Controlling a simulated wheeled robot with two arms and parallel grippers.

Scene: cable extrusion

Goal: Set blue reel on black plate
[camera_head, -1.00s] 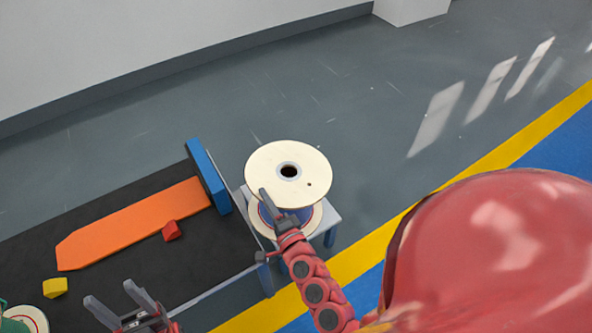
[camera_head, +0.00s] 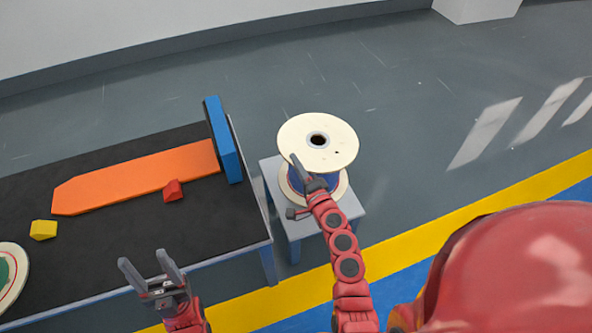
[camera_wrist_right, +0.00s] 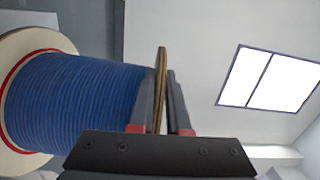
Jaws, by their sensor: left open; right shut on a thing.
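The blue reel (camera_head: 341,140) has cream flanges and a blue winding. It stands upright over a small grey table (camera_head: 352,206) in the head view; whether its base touches the top is hard to tell. My right gripper (camera_head: 301,165) is shut on the near left edge of its upper flange. In the right wrist view the fingers (camera_wrist_right: 160,105) clasp that thin flange edge, and the blue winding (camera_wrist_right: 80,100) shows at left. My left gripper (camera_head: 147,270) is open and empty at the near edge of the long table. The long table's black top (camera_head: 215,215) may be the black plate.
An orange arrow-shaped strip (camera_head: 130,180), a red block (camera_head: 173,190) and a yellow block (camera_head: 43,229) lie on the black top. A blue upright board (camera_head: 223,140) stands at its right end. Another reel (camera_head: 12,290) is cut off at left.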

